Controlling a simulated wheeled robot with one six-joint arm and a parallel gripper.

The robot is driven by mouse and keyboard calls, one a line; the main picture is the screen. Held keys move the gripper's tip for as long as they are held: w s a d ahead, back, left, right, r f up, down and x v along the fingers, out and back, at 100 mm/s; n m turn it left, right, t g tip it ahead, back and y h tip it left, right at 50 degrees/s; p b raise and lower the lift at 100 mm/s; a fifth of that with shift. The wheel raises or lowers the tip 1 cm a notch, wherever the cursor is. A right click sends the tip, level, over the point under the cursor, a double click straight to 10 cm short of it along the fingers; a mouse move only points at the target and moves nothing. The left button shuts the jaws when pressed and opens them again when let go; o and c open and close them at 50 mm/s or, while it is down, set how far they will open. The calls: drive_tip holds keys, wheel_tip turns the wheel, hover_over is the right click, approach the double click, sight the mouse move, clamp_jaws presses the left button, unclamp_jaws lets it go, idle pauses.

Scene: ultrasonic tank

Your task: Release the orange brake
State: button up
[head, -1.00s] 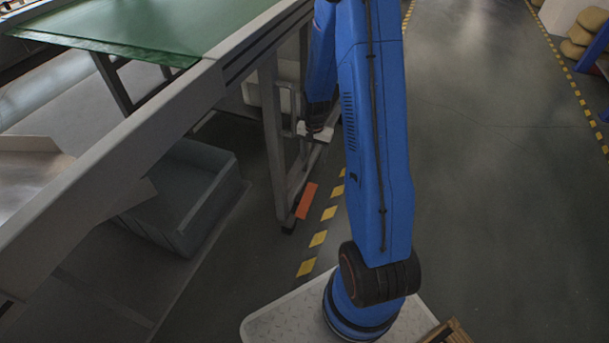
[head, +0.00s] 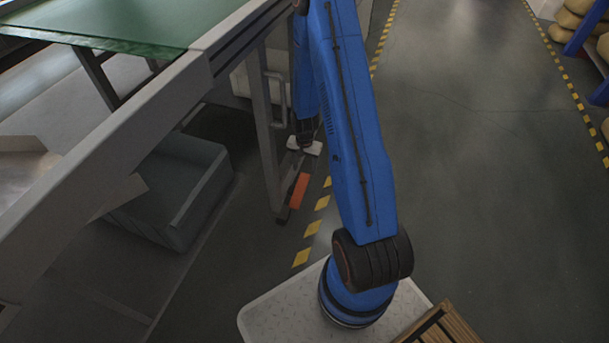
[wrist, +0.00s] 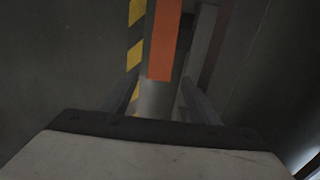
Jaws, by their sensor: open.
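The orange brake (head: 299,190) is a flat orange bar low beside the foot of the conveyor's grey leg, tilted in the head view. In the wrist view the orange brake (wrist: 163,42) runs down from the top edge, and its lower end lies between my finger lines. My gripper (head: 300,163) is open and points down just above and behind the brake. In the wrist view my gripper (wrist: 162,100) has its two dark fingers spread on either side. I see no clear contact; the fingertips are dim and partly hidden by the gripper body.
The conveyor frame (head: 150,110) with its green belt (head: 130,20) stands close on the left. A grey bin (head: 185,205) sits under it. Yellow and black floor tape (head: 313,228) runs beside the leg. The aisle floor (head: 470,150) on the right is clear.

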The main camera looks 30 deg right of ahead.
sight(305, 176)
drive_tip(key=shift+f, duration=2.6)
drive_tip(key=shift+c, duration=0.2)
clamp_jaws()
drive_tip(key=shift+d+f+g+y, duration=0.25)
drive_tip(key=shift+g+y, duration=0.05)
drive_tip(key=shift+w+f, duration=0.1)
drive_tip(key=shift+f, duration=0.1)
drive_tip(key=shift+y, duration=0.3)
drive_tip(key=shift+o, duration=0.2)
unclamp_jaws()
